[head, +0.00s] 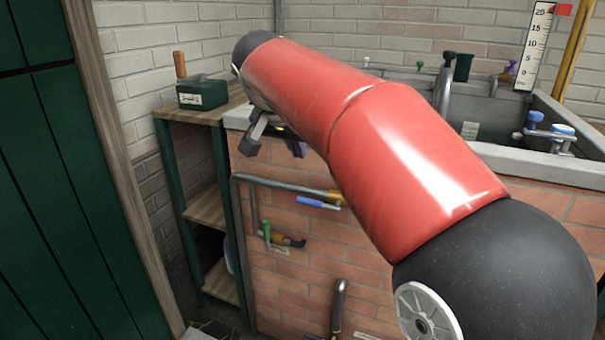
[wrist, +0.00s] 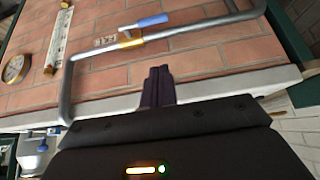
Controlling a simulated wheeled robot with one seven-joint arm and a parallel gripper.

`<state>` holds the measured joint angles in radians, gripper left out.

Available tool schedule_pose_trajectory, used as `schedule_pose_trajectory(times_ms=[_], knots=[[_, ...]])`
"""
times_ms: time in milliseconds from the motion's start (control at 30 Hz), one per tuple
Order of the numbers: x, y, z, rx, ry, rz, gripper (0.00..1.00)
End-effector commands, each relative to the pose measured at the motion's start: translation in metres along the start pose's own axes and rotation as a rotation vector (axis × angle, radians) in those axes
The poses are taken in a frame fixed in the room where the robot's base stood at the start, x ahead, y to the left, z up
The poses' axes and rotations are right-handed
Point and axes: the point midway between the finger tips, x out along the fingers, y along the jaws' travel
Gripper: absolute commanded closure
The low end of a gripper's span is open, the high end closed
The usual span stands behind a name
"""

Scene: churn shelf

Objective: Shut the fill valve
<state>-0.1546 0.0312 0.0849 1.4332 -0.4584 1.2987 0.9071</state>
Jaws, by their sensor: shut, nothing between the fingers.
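The frames do not show for sure which valve is the fill valve. A blue-handled lever valve (head: 318,203) with a brass body sits on the grey pipe on the brick front. Its lever lies roughly along the pipe. It also shows in the wrist view, with the blue lever (wrist: 150,21) beyond my fingers. A green-handled valve (head: 267,232) sits lower left on another pipe, its handle upright. My gripper (wrist: 158,86) is shut and empty, apart from the blue lever. In the head view my gripper (head: 297,147) is mostly hidden behind my red arm.
The grey pipe (head: 285,185) stands out from the bricks. A grey sink (head: 525,165) with blue-handled taps is at right. A wooden shelf (head: 205,210) holds a dark green box (head: 203,94) at left.

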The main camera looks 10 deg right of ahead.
Motion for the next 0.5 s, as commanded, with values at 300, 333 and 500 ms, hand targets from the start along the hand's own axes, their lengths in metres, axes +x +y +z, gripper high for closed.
schedule_pose_trajectory(times_ms=[300,333,500], knots=[[0.06,0.001,0.001,0.0,-0.004,0.004,1.0],[0.067,0.001,0.001,0.0,-0.003,0.003,1.0],[0.1,0.001,0.002,-0.001,-0.003,0.003,1.0]])
